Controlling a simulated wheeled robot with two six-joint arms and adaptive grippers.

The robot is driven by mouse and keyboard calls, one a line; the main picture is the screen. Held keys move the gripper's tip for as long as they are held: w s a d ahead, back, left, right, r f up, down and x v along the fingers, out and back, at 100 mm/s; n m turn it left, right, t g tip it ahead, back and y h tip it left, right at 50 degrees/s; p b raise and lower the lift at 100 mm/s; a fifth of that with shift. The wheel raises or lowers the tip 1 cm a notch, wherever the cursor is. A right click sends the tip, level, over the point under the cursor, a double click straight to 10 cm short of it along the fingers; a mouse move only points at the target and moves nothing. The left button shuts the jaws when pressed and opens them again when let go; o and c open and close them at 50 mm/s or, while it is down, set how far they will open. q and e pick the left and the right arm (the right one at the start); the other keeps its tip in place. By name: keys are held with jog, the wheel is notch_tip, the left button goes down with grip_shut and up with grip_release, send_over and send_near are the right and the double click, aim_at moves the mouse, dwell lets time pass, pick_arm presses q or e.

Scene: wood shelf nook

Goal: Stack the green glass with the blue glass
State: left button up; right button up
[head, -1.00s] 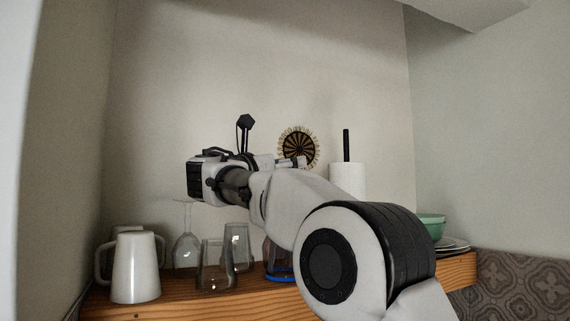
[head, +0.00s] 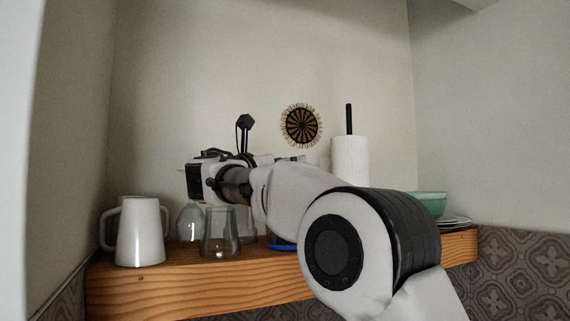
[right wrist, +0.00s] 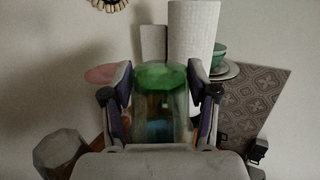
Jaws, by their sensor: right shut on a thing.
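The green glass (right wrist: 160,78) is between the two fingers of my right gripper (right wrist: 160,90) in the right wrist view. The fingers are shut on its sides. In the head view my right arm hides the gripper and the green glass. A blue edge, likely the blue glass (head: 282,246), shows on the shelf below my right forearm, mostly hidden by it. A bluish patch also shows through the green glass in the right wrist view; I cannot tell whether the two glasses touch. My left gripper is not in view.
A white mug (head: 140,232), a clear tumbler (head: 220,236) and a stemmed glass (head: 190,224) stand left on the wooden shelf (head: 200,292). A paper towel roll (head: 350,160) stands behind my arm. A green bowl (head: 432,203) and plates (head: 456,222) are at the right.

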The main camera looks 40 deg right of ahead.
jog(key=shift+w+a+f, duration=0.1)
jog(key=shift+a+f, duration=0.1)
jog(key=shift+f, duration=0.1)
jog(key=shift+f+b, duration=0.1)
jog(key=shift+b, duration=0.2)
jog(key=shift+d+f, duration=0.1)
jog(key=shift+f, duration=0.15)
jog(key=o, duration=1.4)
jog(key=shift+r, duration=0.1)
jog(key=v, duration=1.2)
